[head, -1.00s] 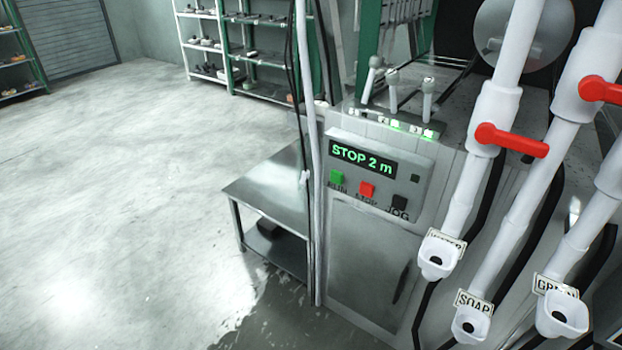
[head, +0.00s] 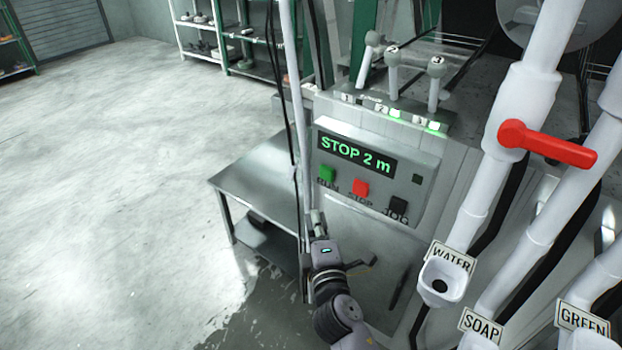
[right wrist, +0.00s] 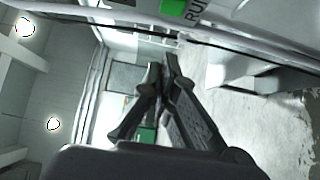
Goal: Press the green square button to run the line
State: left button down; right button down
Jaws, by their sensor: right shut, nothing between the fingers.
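The green square button (head: 327,174) sits at the left of the control panel (head: 410,215), above the label RUN. It also shows at the top of the right wrist view (right wrist: 173,8). The panel's display (head: 357,155) reads "STOP 2 m" in green. My right gripper (head: 316,218) is below the green button, in front of the machine and apart from the button. In the right wrist view its fingers (right wrist: 158,75) come together at the tips with nothing between them. My left gripper is not in view.
A red button (head: 360,188) and a black button (head: 398,205) sit right of the green one. A white vertical pipe and black cables (head: 290,90) run just left of the panel. White pipes with a red valve handle (head: 547,144) stand at right. A metal table (head: 262,183) is at left.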

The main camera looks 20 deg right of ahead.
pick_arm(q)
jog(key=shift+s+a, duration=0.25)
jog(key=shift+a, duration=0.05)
pick_arm(e)
send_near(327, 173)
jog(key=w+a, duration=0.5)
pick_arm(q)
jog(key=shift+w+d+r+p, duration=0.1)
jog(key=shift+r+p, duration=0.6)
pick_arm(e)
jog(key=w+d, duration=0.2)
jog(key=d, duration=0.1)
jog(key=shift+w+d+f, duration=0.1)
jog(key=shift+w+f, duration=0.1)
jog(key=shift+w, duration=0.05)
jog(key=shift+d, duration=0.1)
